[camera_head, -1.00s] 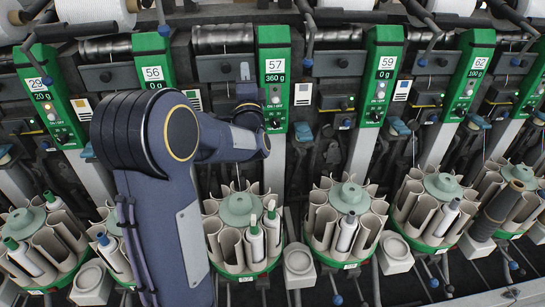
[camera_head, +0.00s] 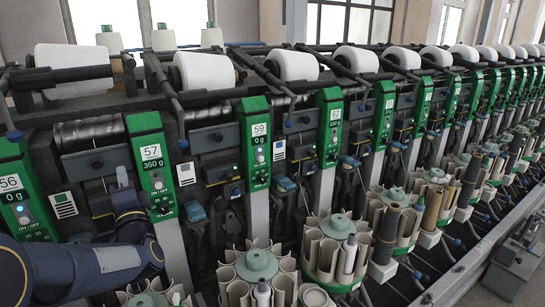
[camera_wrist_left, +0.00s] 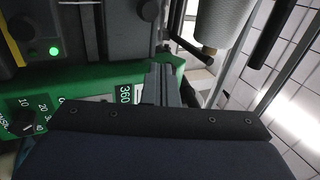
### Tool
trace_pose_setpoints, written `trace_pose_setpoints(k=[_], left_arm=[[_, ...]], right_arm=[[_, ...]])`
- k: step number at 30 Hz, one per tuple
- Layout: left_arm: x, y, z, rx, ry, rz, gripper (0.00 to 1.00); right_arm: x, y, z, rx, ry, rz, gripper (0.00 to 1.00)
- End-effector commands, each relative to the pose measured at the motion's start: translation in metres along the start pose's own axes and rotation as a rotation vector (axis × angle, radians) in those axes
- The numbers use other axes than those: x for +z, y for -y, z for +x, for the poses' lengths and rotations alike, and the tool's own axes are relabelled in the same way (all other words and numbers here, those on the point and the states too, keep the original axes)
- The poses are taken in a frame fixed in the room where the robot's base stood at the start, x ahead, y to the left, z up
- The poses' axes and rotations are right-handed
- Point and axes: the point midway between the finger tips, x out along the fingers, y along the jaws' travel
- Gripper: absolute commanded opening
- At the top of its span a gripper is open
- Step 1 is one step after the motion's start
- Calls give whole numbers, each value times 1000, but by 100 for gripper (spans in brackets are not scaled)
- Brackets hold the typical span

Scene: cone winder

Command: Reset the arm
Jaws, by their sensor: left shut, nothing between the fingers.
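My left gripper (camera_head: 122,177) is at the lower left of the head view, just left of the green panel numbered 57 (camera_head: 150,150), which reads 360 g. Its fingers point up and are shut with nothing between them. In the left wrist view the grey fingers (camera_wrist_left: 161,84) are together in front of the green panel (camera_wrist_left: 90,82), partly hiding its display. I cannot tell whether they touch it. My right gripper is not in view.
The winder's row of green panels runs off to the right, with white cones (camera_head: 205,70) above. Round bobbin magazines, such as one (camera_head: 257,264) below panel 59 (camera_head: 258,140), stand along the front. A grey rail (camera_head: 470,262) edges the aisle at right.

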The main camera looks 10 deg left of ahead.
Motion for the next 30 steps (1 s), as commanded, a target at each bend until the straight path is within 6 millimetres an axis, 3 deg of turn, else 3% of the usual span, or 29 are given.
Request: trace_pose_setpoints(k=[5, 11, 15, 20, 24, 27, 30], left_arm=[[-4, -14, -15, 202, -80, -289, 0], [-27, -29, -72, 609, -169, -773, 0], [-41, -28, -133, 919, -161, -1040, 0], [-46, -23, -217, 1286, -51, -1236, 0], [-36, -19, -294, 1569, 150, -1302, 0], [-23, -18, -342, 1709, 324, -1297, 0], [-10, -19, -376, 1790, 480, -1275, 0]], right_arm=[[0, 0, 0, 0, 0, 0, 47], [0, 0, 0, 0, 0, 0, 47], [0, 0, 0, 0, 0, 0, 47], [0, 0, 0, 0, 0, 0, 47], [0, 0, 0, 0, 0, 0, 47], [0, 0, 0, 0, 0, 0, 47], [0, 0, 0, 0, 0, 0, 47]])
